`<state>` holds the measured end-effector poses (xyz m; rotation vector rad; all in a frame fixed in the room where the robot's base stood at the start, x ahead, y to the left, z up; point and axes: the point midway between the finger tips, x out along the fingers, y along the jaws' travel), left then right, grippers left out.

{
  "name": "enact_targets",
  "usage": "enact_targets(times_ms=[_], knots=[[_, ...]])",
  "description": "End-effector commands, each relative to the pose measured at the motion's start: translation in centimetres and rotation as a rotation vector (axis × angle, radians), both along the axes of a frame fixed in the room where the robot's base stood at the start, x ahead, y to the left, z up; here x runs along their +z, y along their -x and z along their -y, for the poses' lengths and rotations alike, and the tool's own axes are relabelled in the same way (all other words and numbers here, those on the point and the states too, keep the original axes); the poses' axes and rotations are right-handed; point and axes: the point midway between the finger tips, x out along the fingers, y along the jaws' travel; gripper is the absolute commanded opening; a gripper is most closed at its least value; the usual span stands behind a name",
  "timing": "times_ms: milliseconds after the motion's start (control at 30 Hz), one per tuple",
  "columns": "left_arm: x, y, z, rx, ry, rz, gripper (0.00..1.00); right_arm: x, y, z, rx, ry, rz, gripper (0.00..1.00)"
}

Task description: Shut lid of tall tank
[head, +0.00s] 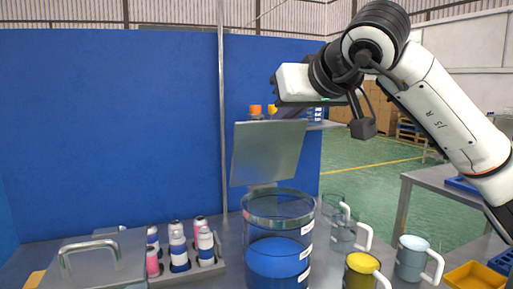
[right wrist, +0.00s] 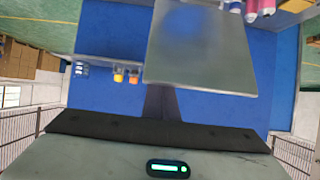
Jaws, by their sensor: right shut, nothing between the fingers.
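The tall tank (head: 279,243) is a clear cylinder with blue contents, standing at the front middle of the bench in the head view. Its lid (head: 266,152), a square grey metal plate, stands raised and tilted behind the rim, so the tank mouth is open. The lid also fills the upper middle of the right wrist view (right wrist: 200,45). My right gripper (head: 291,111) is shut and empty at the lid's top edge, on its far side; I cannot tell whether it touches. Its dark fingers (right wrist: 161,103) point at the lid. My left gripper is out of view.
Several mugs (head: 411,258) stand right of the tank. A rack with several bottles (head: 204,247) and a metal box with a handled lid (head: 95,265) are on the left. A vertical pole (head: 221,110) and blue panel (head: 110,120) stand behind.

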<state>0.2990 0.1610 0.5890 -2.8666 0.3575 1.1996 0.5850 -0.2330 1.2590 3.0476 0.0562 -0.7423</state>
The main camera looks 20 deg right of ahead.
Motion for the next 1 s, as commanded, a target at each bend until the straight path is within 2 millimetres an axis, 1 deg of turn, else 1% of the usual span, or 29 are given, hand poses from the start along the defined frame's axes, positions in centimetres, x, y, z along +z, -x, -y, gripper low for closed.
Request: enact_targets(times_ms=[33,167,267,367,467,700,800,1000], knots=[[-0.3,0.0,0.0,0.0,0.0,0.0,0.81,-1.6,0.3,0.0,-0.001,0.012,-0.036,0.0],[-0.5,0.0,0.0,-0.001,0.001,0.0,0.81,-1.6,1.0,0.0,-0.001,0.011,-0.036,0.0],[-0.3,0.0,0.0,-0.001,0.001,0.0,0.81,-1.4,1.0,0.0,-0.001,0.01,-0.037,0.0],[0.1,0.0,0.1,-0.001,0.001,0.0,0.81,-0.9,1.2,0.0,-0.001,0.01,-0.036,0.0],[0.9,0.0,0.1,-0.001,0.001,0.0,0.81,0.2,1.7,0.1,-0.002,0.011,-0.035,0.0],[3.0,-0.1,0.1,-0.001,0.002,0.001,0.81,3.1,3.2,0.1,-0.002,0.009,-0.026,0.0],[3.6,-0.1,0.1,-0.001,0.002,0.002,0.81,4.1,3.8,0.1,-0.001,0.007,-0.024,0.0],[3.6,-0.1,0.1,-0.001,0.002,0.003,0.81,4.2,4.0,0.2,-0.002,0.006,-0.022,0.0]])
